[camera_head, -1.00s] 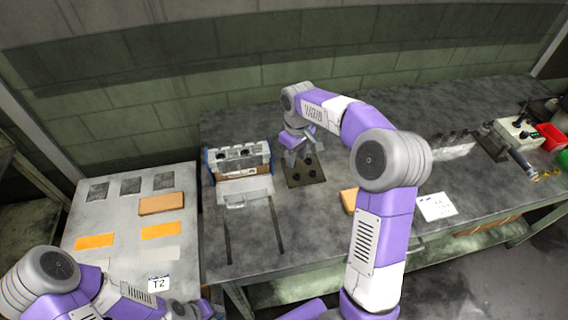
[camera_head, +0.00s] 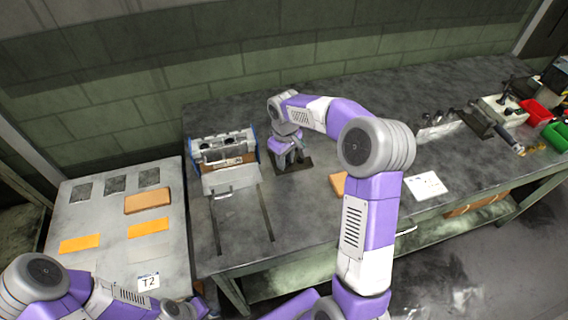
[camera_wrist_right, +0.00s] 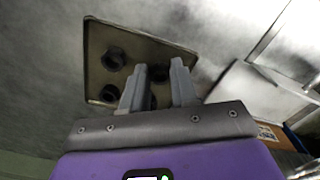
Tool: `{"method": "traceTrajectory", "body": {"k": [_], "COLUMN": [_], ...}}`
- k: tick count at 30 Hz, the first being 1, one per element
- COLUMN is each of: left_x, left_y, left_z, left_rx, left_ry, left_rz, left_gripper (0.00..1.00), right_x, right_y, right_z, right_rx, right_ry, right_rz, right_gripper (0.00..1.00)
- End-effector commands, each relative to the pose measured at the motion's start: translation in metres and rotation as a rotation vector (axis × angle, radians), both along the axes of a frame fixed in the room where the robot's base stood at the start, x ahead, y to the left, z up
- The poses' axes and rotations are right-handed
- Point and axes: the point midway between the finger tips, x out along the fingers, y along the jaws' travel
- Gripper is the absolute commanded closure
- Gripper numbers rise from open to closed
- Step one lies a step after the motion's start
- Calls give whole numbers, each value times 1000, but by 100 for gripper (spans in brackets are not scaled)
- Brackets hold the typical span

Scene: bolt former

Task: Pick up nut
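Several dark round nuts lie on a brown square plate (camera_wrist_right: 133,35). In the right wrist view, one nut (camera_wrist_right: 113,54) is at the plate's upper left, with another nut (camera_wrist_right: 111,90) below it. A third nut (camera_wrist_right: 159,73) shows between the fingertips, partly hidden, and another dark shape is largely hidden behind the fingers. My right gripper (camera_wrist_right: 157,78) is open over the plate; I cannot tell its exact height. In the head view, the right gripper (camera_head: 290,160) covers most of the plate (camera_head: 303,163). My left arm is low at the left, with its fingers not clear.
A bolt former fixture (camera_head: 225,150) with blue sides stands just left of the plate. An orange block (camera_head: 338,183) and a white sheet (camera_head: 425,186) lie to the right. A red bin (camera_head: 535,112) and a green bin (camera_head: 556,135) are far right. A side table (camera_head: 115,215) stands left.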

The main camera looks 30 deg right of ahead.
Motion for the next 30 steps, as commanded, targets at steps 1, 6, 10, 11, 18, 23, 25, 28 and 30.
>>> {"method": "traceTrajectory", "body": {"k": [1, 6, 10, 11, 18, 23, 25, 28, 30], "left_x": [0, 0, 0, 0, 0, 0, 0, 0, 0], "left_y": [0, 0, 0, 0, 0, 0, 0, 0, 0], "left_z": [0, 0, 0, 0, 10, 21, 25, 30, 31], "left_rx": [0, 0, 0, 0, 0, 0, 0, 0, 0], "left_ry": [0, 0, 0, 0, 0, 0, 0, 0, 0], "left_rz": [0, 0, 0, 0, 0, 0, 0, 0, 0], "left_gripper": [57, 57, 57, 57, 57, 57, 57, 57, 57], "right_x": [0, 0, 0, 0, 1, 1, 1, 1, 0], "right_y": [0, 0, 0, 0, 0, 0, 0, 0, 0], "right_z": [0, 0, 0, 0, 25, 60, 73, 88, 95], "right_rx": [0, 0, 0, 0, 0, -1, -1, 1, 1], "right_ry": [0, 0, 0, 0, -3, -4, -3, -3, -2], "right_rz": [0, 0, 0, 0, -1, 0, 0, 0, 0], "right_gripper": [80, 100, 100, 100, 100, 100, 100, 100, 100]}}
